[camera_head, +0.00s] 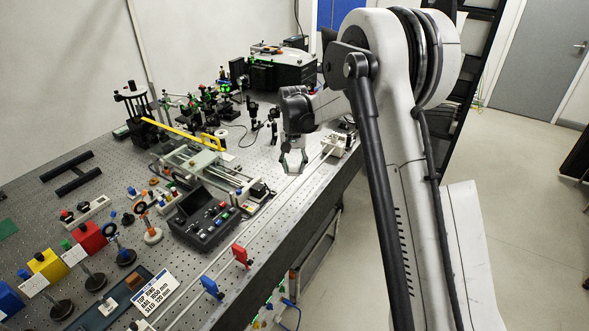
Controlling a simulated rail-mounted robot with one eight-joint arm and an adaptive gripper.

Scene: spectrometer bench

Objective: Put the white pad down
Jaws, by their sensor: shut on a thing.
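My gripper (293,166) hangs fingers-down over the perforated bench, near its front edge and past the flat stage. Its fingers are shut on a small pale thing (294,159), which I take as the white pad. The fingers hide much of it, and its outline is too small to make out. The gripper appears to be a little above the bench top, but I cannot tell the exact gap.
A long rail (222,268) runs along the front edge, with a white block (335,146) right of my gripper. A flat stage (200,164) and dark control box (205,216) stand left. Optic mounts (273,127) stand behind. Some bare bench lies between.

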